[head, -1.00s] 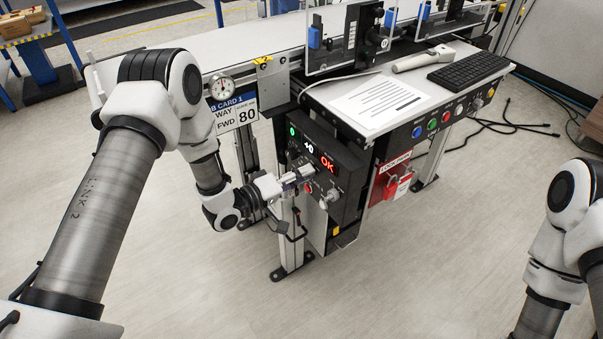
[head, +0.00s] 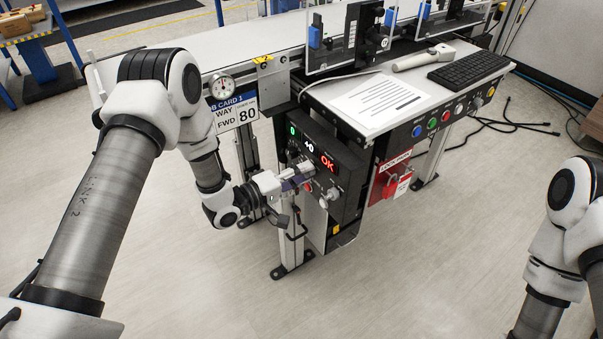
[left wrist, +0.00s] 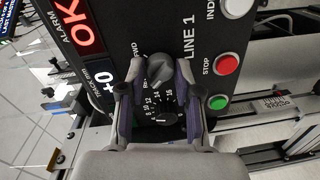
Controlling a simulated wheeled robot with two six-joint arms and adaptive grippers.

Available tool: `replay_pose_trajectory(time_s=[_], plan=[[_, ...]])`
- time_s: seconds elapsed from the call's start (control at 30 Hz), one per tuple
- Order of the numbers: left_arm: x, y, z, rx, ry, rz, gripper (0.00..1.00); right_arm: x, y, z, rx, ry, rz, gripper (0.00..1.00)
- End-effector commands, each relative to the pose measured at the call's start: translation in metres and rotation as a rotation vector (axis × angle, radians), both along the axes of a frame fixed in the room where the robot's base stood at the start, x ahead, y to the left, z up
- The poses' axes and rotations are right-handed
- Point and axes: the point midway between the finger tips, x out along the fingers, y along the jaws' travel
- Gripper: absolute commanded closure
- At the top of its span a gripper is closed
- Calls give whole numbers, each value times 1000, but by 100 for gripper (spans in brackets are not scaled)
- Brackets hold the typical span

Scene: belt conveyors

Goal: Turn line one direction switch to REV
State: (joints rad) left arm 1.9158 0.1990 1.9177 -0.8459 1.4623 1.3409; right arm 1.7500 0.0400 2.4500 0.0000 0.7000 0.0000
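The control box (head: 345,170) with red OK text stands under the conveyor's end. In the left wrist view its LINE 1 panel (left wrist: 205,22) shows a grey direction switch (left wrist: 159,70) with an FWD label beside it. The second label is partly covered, and I cannot tell the switch's setting surely. A black numbered dial (left wrist: 166,108) sits just below the switch in that view. My left gripper (head: 298,183) is at the panel. In the wrist view its open fingers (left wrist: 156,78) stand on either side of the switch, with gaps visible. My right gripper is out of view.
A red STOP button (left wrist: 227,64) and a green button (left wrist: 218,102) sit right of the fingers in the wrist view. A red lockout box (head: 390,182) hangs right of the control box. The desk (head: 385,75) overhangs nearby. The floor in front is clear.

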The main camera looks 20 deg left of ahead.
Motion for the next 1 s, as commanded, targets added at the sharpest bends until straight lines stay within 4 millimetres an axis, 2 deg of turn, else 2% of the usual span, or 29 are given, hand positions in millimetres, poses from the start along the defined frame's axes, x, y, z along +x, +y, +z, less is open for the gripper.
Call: replay_pose_trajectory(time_s=[0.3, 0.43, 0.57, 0.8, 1.0], plan=[[0, 0, 0, 0, 0, 0, 45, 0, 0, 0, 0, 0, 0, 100], [-6, 7, 0, -1, 2, 3, 45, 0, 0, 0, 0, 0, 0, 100], [-26, 22, 2, -4, 3, 5, 45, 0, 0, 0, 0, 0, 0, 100], [-75, 61, 7, -5, 1, 7, 45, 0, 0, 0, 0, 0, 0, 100], [-93, 73, 7, -1, 0, 1, 45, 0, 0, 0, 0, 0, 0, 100]])
